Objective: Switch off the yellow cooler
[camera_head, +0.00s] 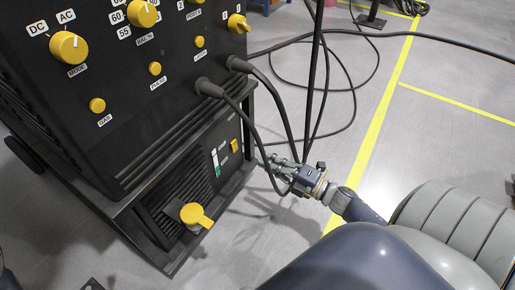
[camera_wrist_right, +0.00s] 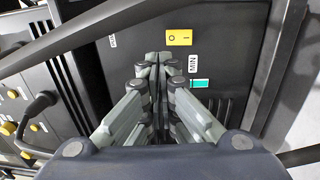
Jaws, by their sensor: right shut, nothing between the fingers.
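The cooler (camera_head: 178,190) is the low black unit under the welding machine. Its yellow rocker switch (camera_head: 235,146) is on the front panel; it also shows in the right wrist view (camera_wrist_right: 179,38), marked O and I. I cannot tell which side is pressed. My right gripper (camera_head: 264,160) is shut and empty, in front of the panel, apart from the switch in the head view. In the right wrist view its fingertips (camera_wrist_right: 159,60) appear just below and left of the switch.
A green-and-white level window (camera_head: 215,163) sits beside the switch, and a yellow filler cap (camera_head: 196,215) sticks out of the cooler. Black cables (camera_head: 262,118) hang close to my right gripper. The welding machine with yellow knobs (camera_head: 69,47) stands above. Open floor lies to the right.

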